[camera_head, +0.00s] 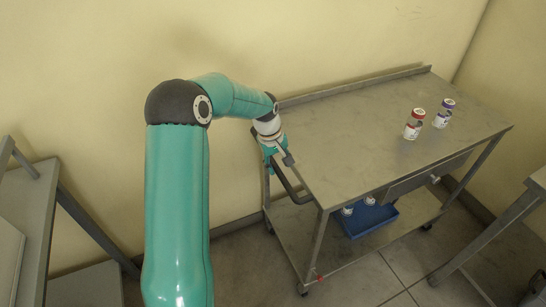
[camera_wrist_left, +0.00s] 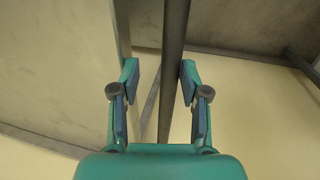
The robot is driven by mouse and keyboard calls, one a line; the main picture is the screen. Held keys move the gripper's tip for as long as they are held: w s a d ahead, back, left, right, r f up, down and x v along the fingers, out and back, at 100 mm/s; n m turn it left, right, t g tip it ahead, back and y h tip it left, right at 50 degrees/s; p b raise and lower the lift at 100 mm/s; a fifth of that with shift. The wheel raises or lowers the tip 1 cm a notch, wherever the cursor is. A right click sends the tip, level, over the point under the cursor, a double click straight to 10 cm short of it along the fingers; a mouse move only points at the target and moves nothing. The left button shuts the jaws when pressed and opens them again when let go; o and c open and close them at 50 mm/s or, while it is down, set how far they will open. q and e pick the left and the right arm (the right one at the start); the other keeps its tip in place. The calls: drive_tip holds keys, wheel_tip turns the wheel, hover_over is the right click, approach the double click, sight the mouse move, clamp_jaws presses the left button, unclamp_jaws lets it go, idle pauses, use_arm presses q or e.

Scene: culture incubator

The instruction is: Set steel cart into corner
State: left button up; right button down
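The steel cart (camera_head: 350,150) stands upright along the back wall in the head view, its right end towards the right wall. I cannot tell how wide the gaps to the walls are. A dark handle bar (camera_head: 291,188) runs along its left end. My left gripper (camera_head: 286,157) is at the far part of this handle. In the left wrist view, the left gripper (camera_wrist_left: 158,95) has its fingers apart, with the handle bar (camera_wrist_left: 174,50) showing between them, nearer the right finger. No firm grip on the bar shows. My right gripper is out of view.
A red-capped jar (camera_head: 413,125) and a purple-capped jar (camera_head: 443,114) stand on the cart's top. A blue tray (camera_head: 372,221) with white-capped items sits on its lower shelf. Grey tables stand at the left (camera_head: 25,215) and right edge (camera_head: 538,180). Floor is clear in front.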

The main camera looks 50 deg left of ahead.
use_arm(q)
wheel_tip(320, 180, up, 12)
drive_tip(key=s, duration=0.2)
drive_tip(key=shift+a+f, duration=0.15)
drive_tip(key=shift+a, duration=0.15)
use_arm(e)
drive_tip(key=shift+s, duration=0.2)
use_arm(q)
drive_tip(key=shift+s, duration=0.2)
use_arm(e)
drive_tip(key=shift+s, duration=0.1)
